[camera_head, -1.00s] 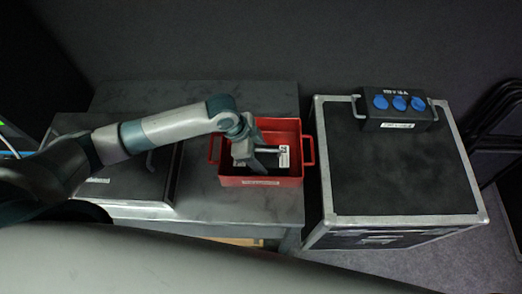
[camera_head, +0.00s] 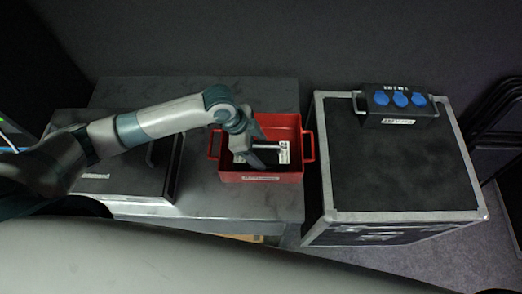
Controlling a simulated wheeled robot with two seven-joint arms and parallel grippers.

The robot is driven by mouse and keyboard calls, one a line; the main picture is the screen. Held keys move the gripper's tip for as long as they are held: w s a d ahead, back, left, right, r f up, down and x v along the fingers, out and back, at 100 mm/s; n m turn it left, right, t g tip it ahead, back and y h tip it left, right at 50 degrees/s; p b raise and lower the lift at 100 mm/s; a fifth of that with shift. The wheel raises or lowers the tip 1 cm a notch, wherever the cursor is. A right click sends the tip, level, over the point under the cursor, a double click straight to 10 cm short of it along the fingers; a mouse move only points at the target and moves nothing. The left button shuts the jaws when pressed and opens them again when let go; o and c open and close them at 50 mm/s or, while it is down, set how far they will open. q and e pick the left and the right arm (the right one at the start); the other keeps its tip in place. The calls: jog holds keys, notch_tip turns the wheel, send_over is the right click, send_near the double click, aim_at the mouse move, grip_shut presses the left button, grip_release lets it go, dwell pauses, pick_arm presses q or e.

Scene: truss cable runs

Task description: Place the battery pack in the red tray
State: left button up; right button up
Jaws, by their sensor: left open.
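The red tray (camera_head: 262,178) stands on the grey table and has a handle at each side. The battery pack (camera_head: 284,153), dark with a white label and a light bar on top, lies inside the tray. My left gripper (camera_head: 265,150) is over the tray at the pack, with its fingers apart. The gripper and wrist hide the left part of the pack. Whether a finger still touches the pack is not clear. My right gripper does not show.
A black flight case (camera_head: 400,185) with metal edges stands right of the table. A power box (camera_head: 399,104) with blue sockets sits at its back. A dark flat case (camera_head: 130,175) lies on the table's left. The table (camera_head: 220,95) is bare behind the tray.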

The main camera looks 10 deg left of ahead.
pick_arm(q)
jog(key=b+v, duration=0.2)
jog(key=v, duration=0.7)
jog(key=shift+a+r, duration=0.1)
jog(key=shift+r, duration=0.05)
jog(key=shift+s+a+r, duration=0.1)
jog(key=shift+a+r, duration=0.1)
jog(key=shift+r, duration=0.4)
